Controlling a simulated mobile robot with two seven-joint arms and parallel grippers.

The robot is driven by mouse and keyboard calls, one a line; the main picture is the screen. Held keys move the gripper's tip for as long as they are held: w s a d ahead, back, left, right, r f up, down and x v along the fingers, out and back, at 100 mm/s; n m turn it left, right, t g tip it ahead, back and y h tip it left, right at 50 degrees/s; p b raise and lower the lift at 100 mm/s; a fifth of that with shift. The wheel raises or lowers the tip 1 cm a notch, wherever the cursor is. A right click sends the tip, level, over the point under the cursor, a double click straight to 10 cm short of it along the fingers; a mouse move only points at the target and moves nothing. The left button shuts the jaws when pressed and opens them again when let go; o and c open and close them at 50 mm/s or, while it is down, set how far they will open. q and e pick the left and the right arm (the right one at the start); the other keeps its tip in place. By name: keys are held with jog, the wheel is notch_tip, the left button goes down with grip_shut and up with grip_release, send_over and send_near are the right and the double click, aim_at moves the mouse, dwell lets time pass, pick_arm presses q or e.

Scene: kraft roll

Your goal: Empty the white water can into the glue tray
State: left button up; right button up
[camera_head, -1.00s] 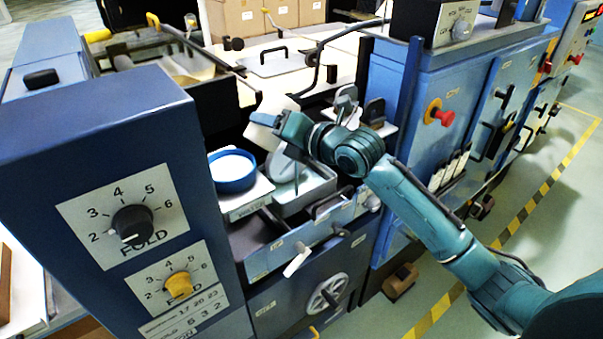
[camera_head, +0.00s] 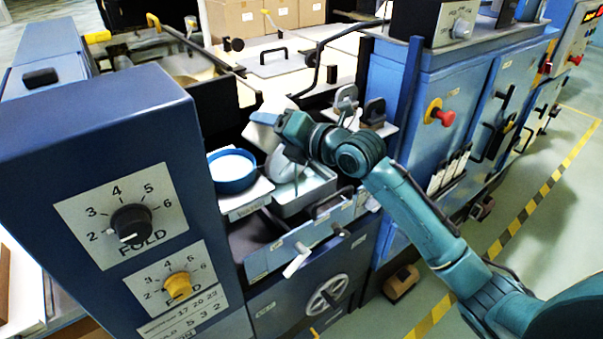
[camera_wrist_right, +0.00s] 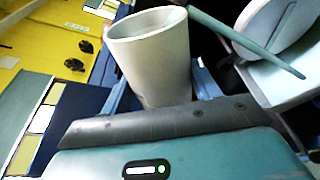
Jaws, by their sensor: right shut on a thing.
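The white water can (camera_head: 269,113) is held by my right gripper (camera_head: 283,124) above the glue tray and looks tilted. In the right wrist view the can (camera_wrist_right: 158,62) shows its open mouth and pale inside; I see no water in it. The grey metal glue tray (camera_head: 318,187) sits below the gripper, with a pale grey disc (camera_head: 279,163) in it. In the wrist view a thin grey-green streak (camera_wrist_right: 245,42) runs from beside the can's rim towards the tray; I cannot tell whether it is water or a rod. My left gripper is out of view.
A blue round tub (camera_head: 232,184) with white contents stands left of the tray. The blue cabinet with fold dials (camera_head: 131,225) rises at the near left. A black bent bar (camera_head: 318,70) is behind the can. A red knob (camera_head: 445,117) juts from the right cabinet.

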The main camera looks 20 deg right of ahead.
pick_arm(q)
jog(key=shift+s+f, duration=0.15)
pick_arm(e)
jog(key=shift+f+m+y, duration=0.2)
jog(key=shift+m+y, duration=0.1)
jog(key=shift+m, duration=0.5)
dwell(0.8)
jog(key=shift+f+m, duration=0.1)
jog(key=shift+m, duration=0.3)
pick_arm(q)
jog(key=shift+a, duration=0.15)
pick_arm(e)
jog(key=shift+d+f+m, duration=0.1)
jog(key=shift+f+m, duration=0.05)
jog(key=shift+m, duration=0.15)
dwell(0.4)
